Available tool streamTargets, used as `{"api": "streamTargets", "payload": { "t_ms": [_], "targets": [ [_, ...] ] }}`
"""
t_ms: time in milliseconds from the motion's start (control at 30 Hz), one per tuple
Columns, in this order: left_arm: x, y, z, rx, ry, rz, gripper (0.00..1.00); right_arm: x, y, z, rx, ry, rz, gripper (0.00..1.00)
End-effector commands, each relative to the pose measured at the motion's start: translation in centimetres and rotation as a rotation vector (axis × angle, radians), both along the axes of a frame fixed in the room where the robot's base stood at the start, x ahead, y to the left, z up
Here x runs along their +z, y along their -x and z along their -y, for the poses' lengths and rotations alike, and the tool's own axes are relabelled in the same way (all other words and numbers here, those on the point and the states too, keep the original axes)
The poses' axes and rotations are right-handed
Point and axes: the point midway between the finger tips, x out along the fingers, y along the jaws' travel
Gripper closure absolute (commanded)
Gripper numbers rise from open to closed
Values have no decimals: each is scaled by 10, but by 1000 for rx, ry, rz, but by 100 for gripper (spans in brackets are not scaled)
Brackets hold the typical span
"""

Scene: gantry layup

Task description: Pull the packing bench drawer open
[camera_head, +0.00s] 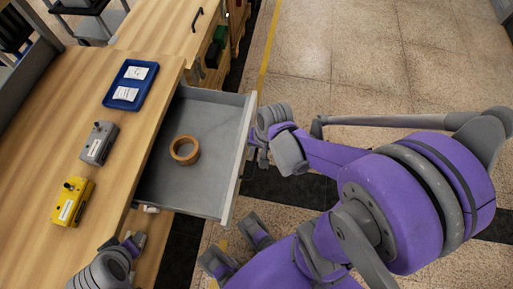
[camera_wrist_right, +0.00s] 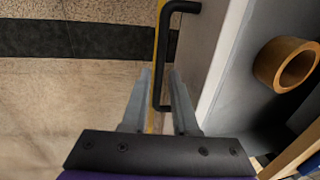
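The packing bench drawer (camera_head: 205,202) stands pulled out from the wooden bench (camera_head: 150,82), its grey inside exposed. Its black bar handle (camera_wrist_right: 158,92) is on the outer front face; the head view shows only part of it beside the gripper. My right gripper (camera_wrist_right: 160,72) is at the handle, one finger on each side of the bar. The fingers stand apart, with a strip of floor showing between the left finger and the bar. My left gripper (camera_head: 124,243) is at the lower left, over the bench's near edge; its finger gap is unclear.
A brown ring (camera_head: 184,150) lies in the drawer. On the bench are a blue tray (camera_head: 112,92) with white labels, a grey device (camera_head: 99,143) and a yellow device (camera_head: 71,202). Open floor (camera_head: 360,70) lies right of the drawer.

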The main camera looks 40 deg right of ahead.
Motion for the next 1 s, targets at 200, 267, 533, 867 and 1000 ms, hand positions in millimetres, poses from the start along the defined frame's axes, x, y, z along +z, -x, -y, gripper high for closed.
{"api": "streamTargets", "payload": {
  "t_ms": [200,267,533,867,1000],
  "targets": [
    [0,0,0,0,0,0,50,1,0,0,0,-1,-1,73],
    [2,0,0,0,0,1,50,4,1,0,0,-1,-1,73],
    [22,-3,0,0,0,7,50,49,7,5,-2,0,1,73],
    [39,-6,0,0,0,13,50,100,15,12,-2,0,0,73],
    [40,-6,0,0,0,14,50,106,16,12,-1,-1,-1,73]
  ]
}}
